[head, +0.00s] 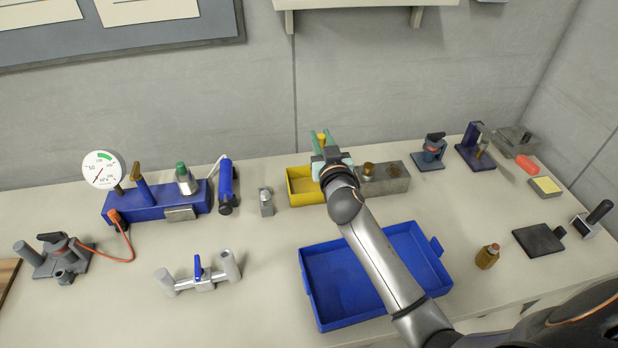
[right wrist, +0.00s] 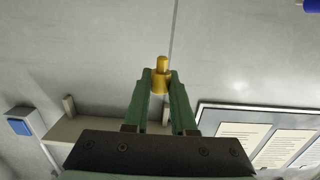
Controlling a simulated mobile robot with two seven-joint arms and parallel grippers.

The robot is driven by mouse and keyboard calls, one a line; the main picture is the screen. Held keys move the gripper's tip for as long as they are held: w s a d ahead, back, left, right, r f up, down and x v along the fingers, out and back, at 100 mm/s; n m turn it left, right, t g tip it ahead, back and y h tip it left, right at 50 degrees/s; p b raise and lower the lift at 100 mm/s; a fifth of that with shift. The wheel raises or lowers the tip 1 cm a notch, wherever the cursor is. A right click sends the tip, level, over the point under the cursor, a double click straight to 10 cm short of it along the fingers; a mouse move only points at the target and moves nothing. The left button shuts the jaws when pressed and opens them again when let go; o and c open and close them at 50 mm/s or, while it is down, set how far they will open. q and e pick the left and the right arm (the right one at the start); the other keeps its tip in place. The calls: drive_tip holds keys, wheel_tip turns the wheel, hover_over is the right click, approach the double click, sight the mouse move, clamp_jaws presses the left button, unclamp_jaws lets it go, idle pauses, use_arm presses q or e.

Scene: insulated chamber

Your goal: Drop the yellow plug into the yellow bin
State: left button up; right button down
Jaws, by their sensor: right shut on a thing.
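My right gripper (head: 322,143) is shut on the yellow plug (head: 322,138), a small stepped yellow piece. In the right wrist view the plug (right wrist: 161,76) sits between the two green fingertips, its narrow end pointing out past them. The yellow bin (head: 301,187) stands at the back of the bench, partly hidden behind my right gripper and wrist. In the head view the gripper appears over the bin's right part; its exact height above the bin is hard to tell. My left gripper is not in view.
A grey metal block (head: 387,180) stands right beside the yellow bin. A large blue tray (head: 328,286) lies in front, under my right forearm. A small grey fitting (head: 266,201) and a blue manifold (head: 150,205) are to the left. A brass piece (head: 487,257) stands at right.

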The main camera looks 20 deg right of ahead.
drive_tip(key=shift+w+f+b, duration=0.2)
drive_tip(key=shift+f+b, duration=0.25)
wheel_tip(320, 180, down, 5)
drive_tip(key=b, duration=0.4)
drive_tip(key=c, duration=0.7)
unclamp_jaws()
drive_tip(key=shift+o, duration=0.2)
